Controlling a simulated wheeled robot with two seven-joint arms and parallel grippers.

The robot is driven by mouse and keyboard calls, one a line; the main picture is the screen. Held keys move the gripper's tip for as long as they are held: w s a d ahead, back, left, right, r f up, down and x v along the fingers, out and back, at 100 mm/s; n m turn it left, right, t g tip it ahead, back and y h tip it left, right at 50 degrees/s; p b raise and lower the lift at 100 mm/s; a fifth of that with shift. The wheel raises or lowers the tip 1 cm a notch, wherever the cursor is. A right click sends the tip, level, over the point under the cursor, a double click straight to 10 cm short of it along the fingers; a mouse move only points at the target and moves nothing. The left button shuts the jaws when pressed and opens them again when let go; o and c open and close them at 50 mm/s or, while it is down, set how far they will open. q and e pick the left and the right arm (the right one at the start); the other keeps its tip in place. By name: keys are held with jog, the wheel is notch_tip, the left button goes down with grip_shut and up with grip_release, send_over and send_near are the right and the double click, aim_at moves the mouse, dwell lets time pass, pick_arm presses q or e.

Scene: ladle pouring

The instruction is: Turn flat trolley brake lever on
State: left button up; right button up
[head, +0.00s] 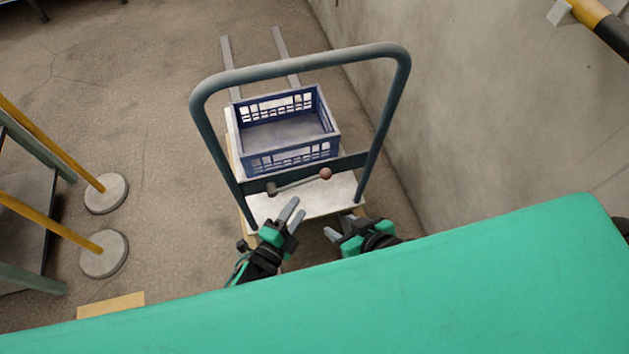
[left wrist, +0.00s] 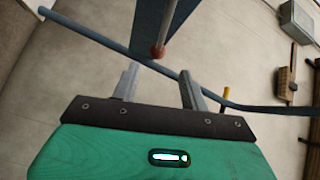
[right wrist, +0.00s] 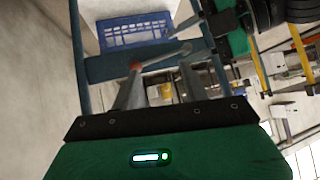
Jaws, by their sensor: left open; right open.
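The flat trolley has a bare pale deck end (head: 330,202) and a tall blue-grey push handle (head: 300,68). Its brake lever (head: 299,182) is a thin grey bar across the deck end, with a red ball at its right and a dark end at its left. My left gripper (head: 293,213) is open and empty, just nearer than the lever. In the left wrist view the red ball (left wrist: 158,51) shows beyond and between the open fingers. My right gripper (head: 341,228) is open and empty, to the right and nearer. The lever also shows in the right wrist view (right wrist: 160,58).
A blue crate (head: 290,158) stands on the deck beyond the lever. A concrete wall (head: 450,110) rises on the right. Yellow posts with round bases (head: 106,193) stand on the left. The floor (head: 160,120) between them and the trolley is clear.

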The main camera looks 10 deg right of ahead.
pick_arm(q)
jog(key=b+x, duration=0.1)
jog(key=x, duration=0.9)
jog(key=shift+w, duration=0.15)
pick_arm(e)
jog(key=a+t, duration=0.1)
jog(key=w+a+t+y, duration=0.1)
jog(key=shift+a, duration=0.4)
pick_arm(q)
jog(key=shift+d+f, duration=0.1)
grip_shut()
pick_arm(e)
jog(key=shift+a, duration=0.1)
